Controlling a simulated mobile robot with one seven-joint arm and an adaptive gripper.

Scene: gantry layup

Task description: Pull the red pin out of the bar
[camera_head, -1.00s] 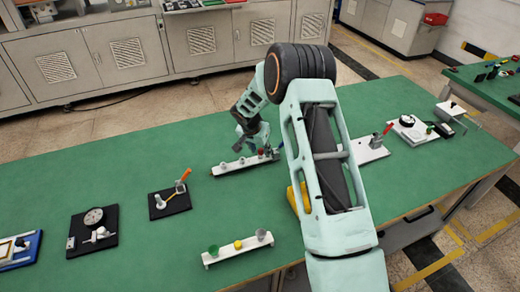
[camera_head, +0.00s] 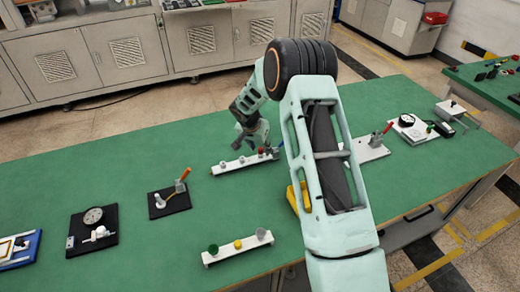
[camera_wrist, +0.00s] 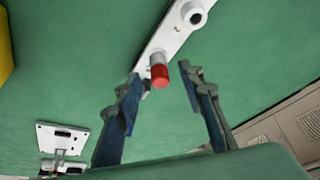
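The white bar (camera_head: 228,167) lies on the green table below my gripper, and it crosses the top of the wrist view (camera_wrist: 165,42). The red pin (camera_wrist: 160,76) is a red cap on a pale stem that stands in the bar. It also shows as a small red spot in the head view (camera_head: 262,152). My gripper (camera_wrist: 164,90) is open, with one blue-padded finger on either side of the red cap. Gaps show between the cap and both fingers, and I see no contact. In the head view my gripper (camera_head: 258,138) is above the bar.
A second white bar (camera_head: 222,257) with green, yellow and grey knobs lies nearer. A black plate with an orange-handled lever (camera_head: 181,184) is to the left. A yellow object (camera_head: 293,199) is beside my arm. Green table surface lies clear between them.

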